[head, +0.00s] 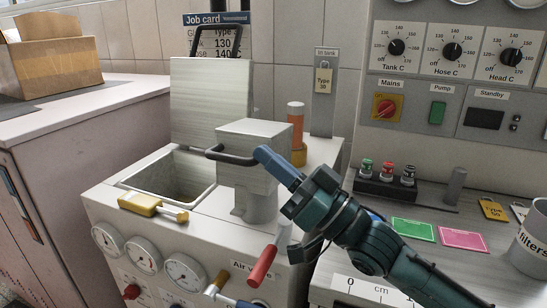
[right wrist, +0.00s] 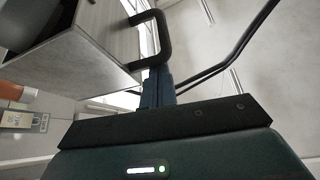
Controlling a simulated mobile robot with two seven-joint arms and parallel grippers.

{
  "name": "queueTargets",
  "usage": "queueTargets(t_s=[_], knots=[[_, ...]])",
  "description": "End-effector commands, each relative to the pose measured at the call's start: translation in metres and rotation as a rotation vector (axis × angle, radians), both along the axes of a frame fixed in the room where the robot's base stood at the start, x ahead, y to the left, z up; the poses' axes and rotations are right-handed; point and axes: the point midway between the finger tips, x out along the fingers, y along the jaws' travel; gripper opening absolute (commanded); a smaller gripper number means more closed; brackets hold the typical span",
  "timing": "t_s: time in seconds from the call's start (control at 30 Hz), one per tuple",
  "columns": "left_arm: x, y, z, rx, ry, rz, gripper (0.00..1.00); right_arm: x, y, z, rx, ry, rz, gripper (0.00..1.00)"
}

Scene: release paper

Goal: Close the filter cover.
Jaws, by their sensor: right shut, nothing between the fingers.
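A pale metal box on a round pedestal (head: 252,137) stands on the machine. A dark bar handle (head: 228,157) is on its front, and the handle also shows in the right wrist view (right wrist: 162,35). A flat metal lid (head: 210,105) with a black handle on top stands upright behind an open rectangular basin (head: 178,178). No label shows which of these is the filter cover. My right gripper (head: 264,157) is shut and empty, its blue fingertips at the right end of the box's handle. I cannot tell whether they touch it. My left gripper is not in view.
A yellow tool (head: 152,205) lies on the basin's front edge. The right bench holds coloured cards (head: 463,239) and a filters mug (head: 532,243).

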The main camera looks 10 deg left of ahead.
Motion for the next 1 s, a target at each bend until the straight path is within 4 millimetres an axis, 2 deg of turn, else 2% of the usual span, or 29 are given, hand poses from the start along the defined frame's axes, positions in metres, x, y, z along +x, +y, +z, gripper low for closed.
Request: queueTargets(t_s=[0.13, 0.4, 0.87, 1.0], knots=[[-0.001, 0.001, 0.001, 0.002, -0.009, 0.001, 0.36, -0.003, 0.001, -0.011, 0.001, 0.004, 0.001, 0.00], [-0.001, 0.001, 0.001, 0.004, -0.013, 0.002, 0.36, -0.006, 0.002, -0.019, 0.001, 0.003, 0.001, 0.00], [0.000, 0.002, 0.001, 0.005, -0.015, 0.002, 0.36, -0.007, 0.002, -0.021, 0.000, 0.004, 0.000, 0.00], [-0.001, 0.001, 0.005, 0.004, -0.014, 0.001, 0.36, -0.006, 0.002, -0.016, 0.000, 0.004, -0.001, 0.00]])
